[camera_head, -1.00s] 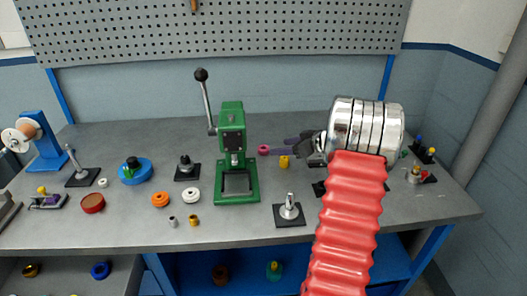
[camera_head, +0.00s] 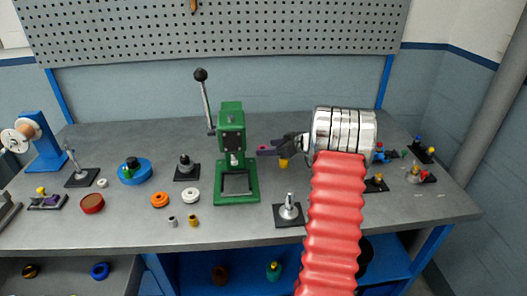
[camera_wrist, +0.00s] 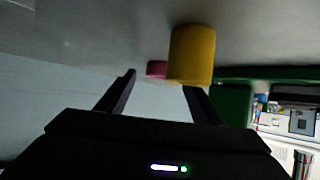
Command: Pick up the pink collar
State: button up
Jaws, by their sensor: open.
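The pink collar (camera_head: 263,148) lies on the bench to the right of the green press, mostly hidden behind my gripper's fingers. In the wrist view the collar (camera_wrist: 156,69) shows small, beyond the fingertips and in the gap between them, partly covered by a yellow cylinder (camera_wrist: 190,54). My gripper (camera_head: 262,151) is open and empty, pointing left at the collar. In the wrist view my gripper (camera_wrist: 159,81) has its fingers apart, with the yellow cylinder in front of the right finger. Whether they touch I cannot tell.
The green press (camera_head: 237,190) stands just left of the collar. The yellow cylinder (camera_head: 284,162) stands close below my gripper. A steel post on a black base (camera_head: 289,211) stands nearer the front edge. The bench behind the collar is clear.

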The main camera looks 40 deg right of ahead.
jog(key=shift+x, duration=1.05)
jog(key=c, duration=1.2)
jog(key=shift+r, duration=0.15)
notch_tip(320, 180, up, 10)
